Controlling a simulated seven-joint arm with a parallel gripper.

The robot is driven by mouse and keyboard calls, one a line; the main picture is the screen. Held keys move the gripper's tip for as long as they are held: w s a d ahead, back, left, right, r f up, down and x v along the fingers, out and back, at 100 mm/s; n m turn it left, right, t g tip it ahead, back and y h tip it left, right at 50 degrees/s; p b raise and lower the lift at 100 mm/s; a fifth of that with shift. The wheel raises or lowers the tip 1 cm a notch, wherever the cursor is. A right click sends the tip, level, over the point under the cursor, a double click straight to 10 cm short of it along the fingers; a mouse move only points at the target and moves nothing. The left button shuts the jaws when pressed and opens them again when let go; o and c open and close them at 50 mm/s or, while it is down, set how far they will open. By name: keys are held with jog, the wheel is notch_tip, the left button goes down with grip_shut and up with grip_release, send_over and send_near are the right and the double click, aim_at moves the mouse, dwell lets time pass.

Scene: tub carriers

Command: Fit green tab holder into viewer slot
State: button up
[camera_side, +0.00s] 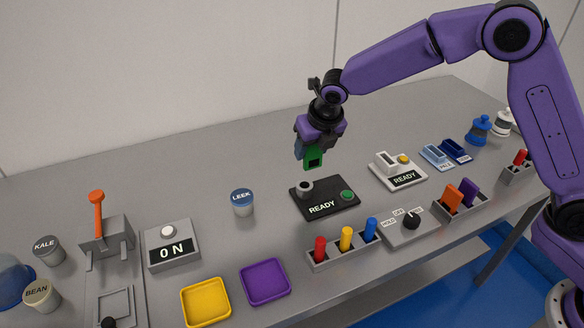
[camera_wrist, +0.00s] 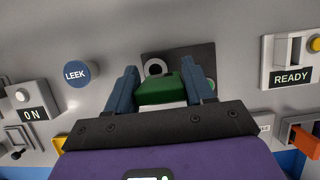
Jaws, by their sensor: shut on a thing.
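My gripper (camera_side: 309,148) is shut on the green tab holder (camera_side: 313,159), which hangs below the fingers in the air. In the wrist view the green holder (camera_wrist: 163,92) sits between the two blue-grey fingers (camera_wrist: 163,78). A white device (camera_side: 398,171) with a raised slotted block, a yellow button and a READY display stands to the right of my gripper, and it also shows in the wrist view (camera_wrist: 292,86). It looks like the viewer, though no label says so. The slot's inside is too small to make out.
Below my gripper lies a black READY box (camera_side: 325,205) with a round port and green button. A grey rack (camera_side: 461,207) holds orange and purple tab holders. A LEEK tub (camera_side: 242,203), dial box (camera_side: 405,230) and rack of coloured pegs (camera_side: 344,250) stand nearby.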

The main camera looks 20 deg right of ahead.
jog(key=w+f, duration=0.1)
jog(key=f, duration=0.1)
jog(key=w+a+f, duration=0.1)
jog(key=w+f, duration=0.1)
jog(key=w+a+f, duration=0.1)
jog(key=w+f, duration=0.1)
jog(key=shift+a+f, duration=0.1)
jog(key=shift+w+f, duration=0.15)
jog(key=shift+f, duration=1.4)
jog(key=o, duration=1)
jog(key=shift+f, duration=0.15)
jog(key=shift+v, duration=6.15)
